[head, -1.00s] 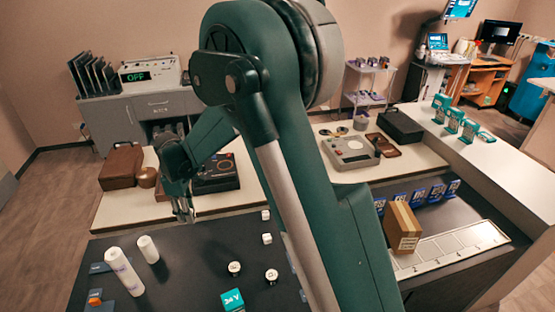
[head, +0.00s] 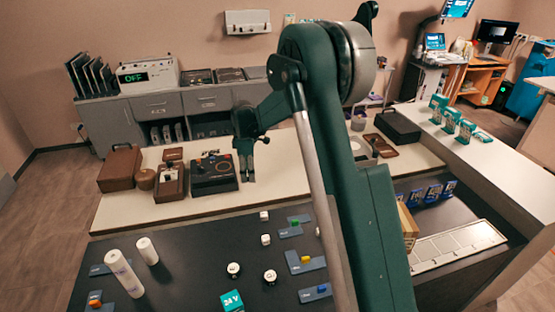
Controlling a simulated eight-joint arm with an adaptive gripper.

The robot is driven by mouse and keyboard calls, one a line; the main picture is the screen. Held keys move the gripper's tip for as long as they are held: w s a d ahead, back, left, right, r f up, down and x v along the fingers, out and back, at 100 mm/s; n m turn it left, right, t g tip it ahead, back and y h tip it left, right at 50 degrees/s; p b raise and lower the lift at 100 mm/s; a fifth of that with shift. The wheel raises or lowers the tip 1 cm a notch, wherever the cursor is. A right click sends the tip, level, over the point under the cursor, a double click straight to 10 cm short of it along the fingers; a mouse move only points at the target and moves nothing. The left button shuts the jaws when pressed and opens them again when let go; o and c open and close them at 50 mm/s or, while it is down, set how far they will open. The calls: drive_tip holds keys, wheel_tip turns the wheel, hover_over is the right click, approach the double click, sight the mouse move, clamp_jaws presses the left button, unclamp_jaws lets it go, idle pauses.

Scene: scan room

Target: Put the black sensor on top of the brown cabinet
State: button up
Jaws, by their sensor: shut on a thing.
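My gripper (head: 248,178) points down over the pale long table, just right of a black console with a joystick (head: 213,172). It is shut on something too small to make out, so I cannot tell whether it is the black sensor. I cannot pick out the black sensor elsewhere with certainty. An orange-brown desk-like cabinet (head: 487,82) stands at the far right back, with a monitor on top. A brown case with a handle (head: 121,168) sits at the left end of the pale table. I cannot tell which one is the brown cabinet.
The dark front table (head: 190,290) holds white bottles (head: 124,272), small white cubes (head: 265,239), round white parts (head: 270,276) and a teal 24 V box (head: 232,301). A grey cabinet (head: 105,122) stands behind. A black case (head: 398,125) sits right of my arm.

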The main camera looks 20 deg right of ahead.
hover_over(280, 183)
drive_tip(key=shift+r, duration=0.25)
drive_tip(key=shift+f, duration=3.15)
drive_tip(key=shift+f, duration=1.85)
drive_tip(key=shift+f, duration=0.15)
drive_tip(key=o, duration=0.9)
